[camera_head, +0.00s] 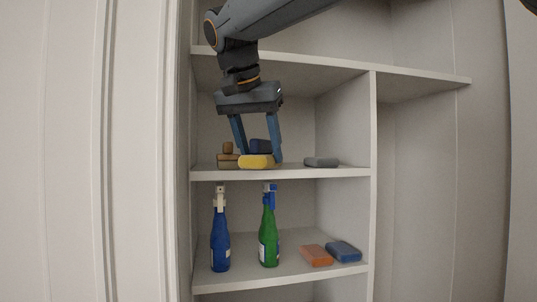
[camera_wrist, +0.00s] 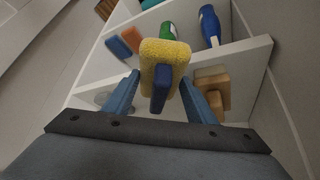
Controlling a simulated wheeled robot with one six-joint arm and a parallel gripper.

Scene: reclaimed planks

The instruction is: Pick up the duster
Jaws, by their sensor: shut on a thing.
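The duster, a yellow spongy pad with a dark blue grip, is on the upper shelf in the head view (camera_head: 257,161). It also shows in the middle of the wrist view (camera_wrist: 165,54). My gripper (camera_head: 261,157) points down from above, with its two blue fingers on either side of the duster. In the wrist view the fingertips (camera_wrist: 161,78) meet the sides of the yellow pad, shut on it. The dark blue grip stands up between the fingers. I cannot tell whether the pad still touches the shelf.
A brown wooden block with a knob (camera_head: 228,160) sits close left of the duster. The shelf below holds a blue bottle (camera_head: 220,245), a green bottle (camera_head: 268,240), an orange block (camera_head: 316,255) and a blue block (camera_head: 344,251).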

